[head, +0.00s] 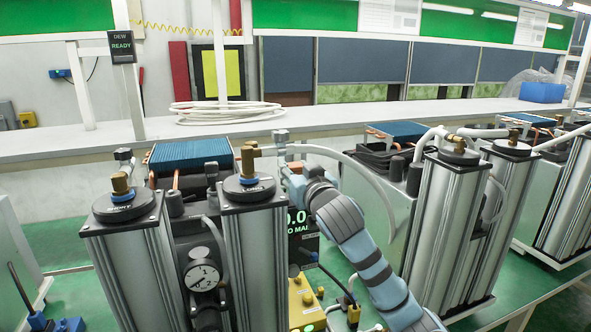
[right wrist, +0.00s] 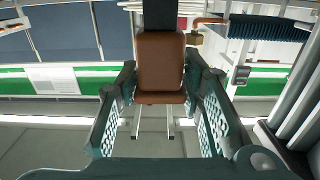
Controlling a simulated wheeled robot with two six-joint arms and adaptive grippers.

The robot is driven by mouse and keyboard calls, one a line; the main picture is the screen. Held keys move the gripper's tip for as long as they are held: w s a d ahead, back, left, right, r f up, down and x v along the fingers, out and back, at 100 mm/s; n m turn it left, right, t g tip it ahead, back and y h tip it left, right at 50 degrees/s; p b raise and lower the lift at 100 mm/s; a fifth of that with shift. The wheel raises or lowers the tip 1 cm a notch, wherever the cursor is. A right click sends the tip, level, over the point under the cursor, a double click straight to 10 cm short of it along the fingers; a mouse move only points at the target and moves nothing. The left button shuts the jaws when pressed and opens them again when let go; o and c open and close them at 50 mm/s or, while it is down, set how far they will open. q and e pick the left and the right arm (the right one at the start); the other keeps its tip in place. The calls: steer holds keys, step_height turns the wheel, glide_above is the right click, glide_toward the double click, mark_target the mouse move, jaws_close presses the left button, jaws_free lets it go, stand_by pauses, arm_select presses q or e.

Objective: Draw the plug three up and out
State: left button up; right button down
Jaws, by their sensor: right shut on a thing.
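My right gripper (head: 288,166) is at the middle of the head view, just right of the second silver column (head: 256,265) and its brass fitting (head: 247,160). In the right wrist view it is shut on a brown block (right wrist: 160,65) with a black part above it; the green fingers hold the block from both sides. I cannot tell whether this block is plug three, and the head view does not show it clearly. Another silver column (head: 137,270) with a brass fitting (head: 120,183) stands to the left. My left gripper is not in view.
A pressure gauge (head: 202,275) sits between the columns. A green-lit display (head: 302,222) is partly hidden by my right arm. More silver columns (head: 442,230) stand at right. A white bench (head: 250,123) runs behind.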

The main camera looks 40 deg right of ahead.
mark_target(298, 172)
steer(key=c, duration=1.4)
jaws_free()
steer(key=shift+r, duration=0.2)
steer(key=shift+o, duration=0.8)
steer(key=shift+w, duration=0.1)
steer(key=shift+w+d+f, duration=0.1)
steer(key=shift+w+f, duration=0.05)
steer(key=shift+f, duration=0.05)
steer(key=shift+s, duration=0.35)
steer(key=v, duration=0.7)
steer(key=shift+w, duration=0.15)
steer(key=shift+f, duration=0.1)
